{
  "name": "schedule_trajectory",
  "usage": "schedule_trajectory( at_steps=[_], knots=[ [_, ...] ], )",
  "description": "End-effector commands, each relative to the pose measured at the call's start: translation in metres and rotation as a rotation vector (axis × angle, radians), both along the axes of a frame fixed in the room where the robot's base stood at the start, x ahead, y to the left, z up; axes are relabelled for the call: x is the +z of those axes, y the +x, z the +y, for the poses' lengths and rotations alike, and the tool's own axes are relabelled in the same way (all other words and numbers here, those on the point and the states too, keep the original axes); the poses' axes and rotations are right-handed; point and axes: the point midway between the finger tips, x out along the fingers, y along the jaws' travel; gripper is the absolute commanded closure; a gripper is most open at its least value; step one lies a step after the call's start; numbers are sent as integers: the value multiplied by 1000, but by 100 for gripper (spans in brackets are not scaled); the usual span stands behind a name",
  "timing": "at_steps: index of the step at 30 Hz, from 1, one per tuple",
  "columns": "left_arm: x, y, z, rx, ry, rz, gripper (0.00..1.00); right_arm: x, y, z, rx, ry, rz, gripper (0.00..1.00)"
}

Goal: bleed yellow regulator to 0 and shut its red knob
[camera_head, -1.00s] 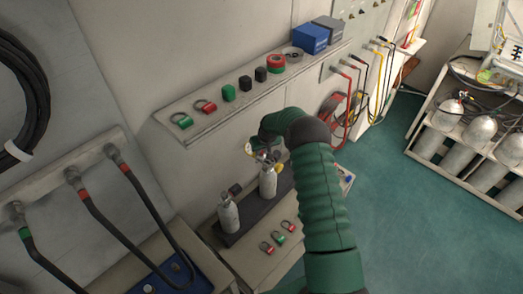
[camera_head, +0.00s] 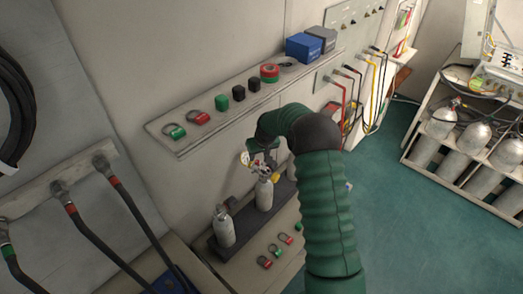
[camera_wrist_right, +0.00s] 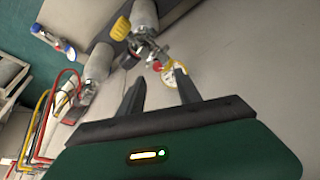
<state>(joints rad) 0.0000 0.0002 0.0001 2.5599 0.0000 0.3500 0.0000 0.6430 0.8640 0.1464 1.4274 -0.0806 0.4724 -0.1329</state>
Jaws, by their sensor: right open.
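A small silver cylinder (camera_head: 264,194) stands on the dark tray and carries a regulator with yellow parts (camera_head: 264,170) and a round gauge (camera_head: 245,158). The right wrist view shows its yellow knob (camera_wrist_right: 120,28), a small red knob (camera_wrist_right: 157,66) and the yellow-rimmed gauge (camera_wrist_right: 176,75). My right gripper (camera_wrist_right: 160,88) is open, with the red knob and gauge just beyond its fingertips and nothing visibly held. In the head view, my right gripper (camera_head: 260,147) is above the regulator and partly covered by my green arm. I cannot read the gauge. My left gripper is not in view.
Another cylinder (camera_head: 223,228) stands on the dark tray (camera_head: 245,222) to the left. A wall shelf (camera_head: 180,143) with padlocks, tape and a blue box (camera_head: 306,46) runs above. Padlocks (camera_head: 275,249) lie in front of the tray. Big tanks (camera_head: 440,124) stand far right; the green floor is clear.

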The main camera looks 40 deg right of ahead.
Motion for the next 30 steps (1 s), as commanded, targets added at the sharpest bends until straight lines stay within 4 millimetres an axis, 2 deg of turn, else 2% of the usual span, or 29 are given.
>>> schedule_trajectory(
  at_steps=[1, 6, 12, 23, 26, 30],
  knots=[
    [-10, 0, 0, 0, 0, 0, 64, 12, -5, 2, 1, -3, -4, 59],
    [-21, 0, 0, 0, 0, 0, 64, 55, -21, 8, -1, -1, -2, 59],
    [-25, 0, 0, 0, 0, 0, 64, 82, -31, 12, 0, 1, 4, 59],
    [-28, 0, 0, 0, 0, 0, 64, 84, -32, 11, 4, 2, 4, 59],
    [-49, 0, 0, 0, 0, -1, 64, 75, -30, 2, 39, 2, 13, 59],
    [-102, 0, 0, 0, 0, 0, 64, 65, -24, -22, 181, 5, 28, 59]
  ],
)
